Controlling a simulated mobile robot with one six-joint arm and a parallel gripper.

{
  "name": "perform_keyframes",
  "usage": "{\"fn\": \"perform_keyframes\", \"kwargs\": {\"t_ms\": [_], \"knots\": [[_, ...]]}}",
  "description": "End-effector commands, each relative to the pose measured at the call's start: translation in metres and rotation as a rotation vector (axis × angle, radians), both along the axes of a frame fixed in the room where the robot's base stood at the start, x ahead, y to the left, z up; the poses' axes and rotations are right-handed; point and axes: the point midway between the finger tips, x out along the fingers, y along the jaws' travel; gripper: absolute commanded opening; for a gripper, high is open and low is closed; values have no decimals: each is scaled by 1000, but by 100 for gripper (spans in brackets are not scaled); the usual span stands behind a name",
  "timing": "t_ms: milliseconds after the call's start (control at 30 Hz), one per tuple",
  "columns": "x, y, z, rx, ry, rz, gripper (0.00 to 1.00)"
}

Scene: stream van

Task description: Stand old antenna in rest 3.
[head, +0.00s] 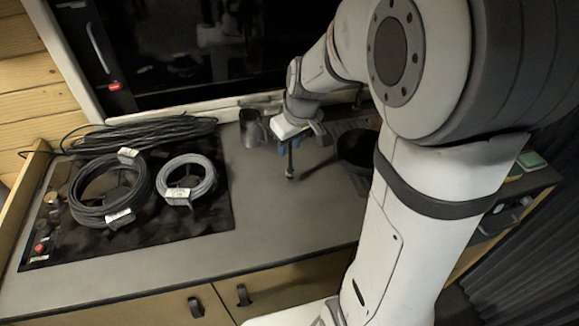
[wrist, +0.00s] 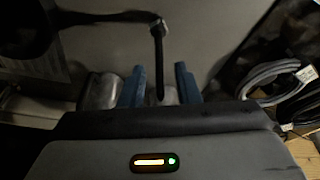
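A thin black antenna (head: 290,163) with a small dark knob at its lower end shows upright under my gripper. In the wrist view the antenna (wrist: 158,60) runs up between the two blue fingers. My gripper (head: 303,142) points down over the counter. In the wrist view my gripper (wrist: 160,75) is open around the antenna, with a gap on each side. The antenna's upper end is hidden by the gripper. A dark ribbed panel (head: 350,124) lies behind and to the right. I cannot make out a rest numbered 3.
A metal mug (head: 252,128) stands close left of my gripper. A black pan (head: 356,150) lies to the right. The grey counter (head: 275,225) is clear in front.

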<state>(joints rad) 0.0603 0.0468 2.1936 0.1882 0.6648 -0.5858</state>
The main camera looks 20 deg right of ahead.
Motion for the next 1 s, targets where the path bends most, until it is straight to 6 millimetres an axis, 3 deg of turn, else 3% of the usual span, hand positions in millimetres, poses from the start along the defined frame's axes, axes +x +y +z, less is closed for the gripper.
{"fn": "perform_keyframes", "kwargs": {"t_ms": [333,867,1000], "knots": [[0,0,0,0,0,0,1],[0,0,1,0,-1,0,0],[1,0,11,0,-4,1,0]]}}
